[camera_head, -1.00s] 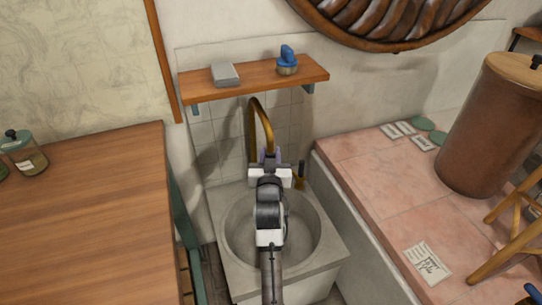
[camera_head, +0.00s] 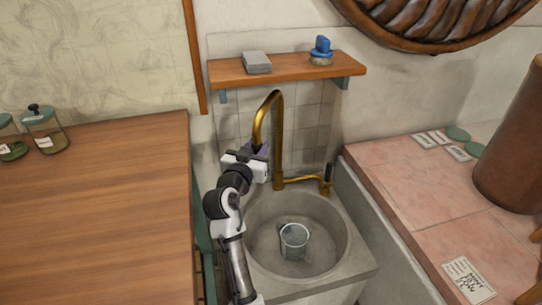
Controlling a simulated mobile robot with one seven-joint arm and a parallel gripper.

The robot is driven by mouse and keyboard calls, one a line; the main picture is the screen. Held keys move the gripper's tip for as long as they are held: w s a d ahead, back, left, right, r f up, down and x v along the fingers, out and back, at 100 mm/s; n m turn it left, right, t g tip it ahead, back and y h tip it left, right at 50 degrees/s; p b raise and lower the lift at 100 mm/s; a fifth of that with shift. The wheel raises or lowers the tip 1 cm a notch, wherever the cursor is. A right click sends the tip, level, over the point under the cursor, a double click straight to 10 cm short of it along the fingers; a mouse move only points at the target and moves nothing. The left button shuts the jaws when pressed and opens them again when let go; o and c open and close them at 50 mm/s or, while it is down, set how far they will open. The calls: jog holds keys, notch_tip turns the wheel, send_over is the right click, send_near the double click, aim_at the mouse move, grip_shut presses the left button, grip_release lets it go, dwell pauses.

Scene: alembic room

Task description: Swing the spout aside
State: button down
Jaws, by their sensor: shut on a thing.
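The brass spout (camera_head: 279,135) rises from the back of the stone sink (camera_head: 348,262) and arches over. Its free end now points to the left of the picture. My gripper (camera_head: 260,152) is at the downturned left end of the spout and is shut on it; the gripper body hides the tip. A brass side piece with a dark upright handle (camera_head: 327,178) sits at the right of the spout's base. A grey cup or small bucket (camera_head: 294,240) stands in the basin, with no spout above it.
A wooden shelf (camera_head: 290,71) above the sink holds a grey block (camera_head: 257,62) and a blue-topped brush (camera_head: 321,50). A wooden counter (camera_head: 95,215) with glass jars (camera_head: 43,128) lies left. A pink tiled ledge (camera_head: 425,195) with a brown barrel (camera_head: 512,150) lies right.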

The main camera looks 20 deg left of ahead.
jog(key=shift+a+b, duration=0.35)
jog(key=shift+a, duration=0.8)
jog(key=c, duration=1.1)
grip_release()
jog(key=shift+c, duration=0.2)
notch_tip(320, 180, up, 20)
jog(key=p, duration=0.1)
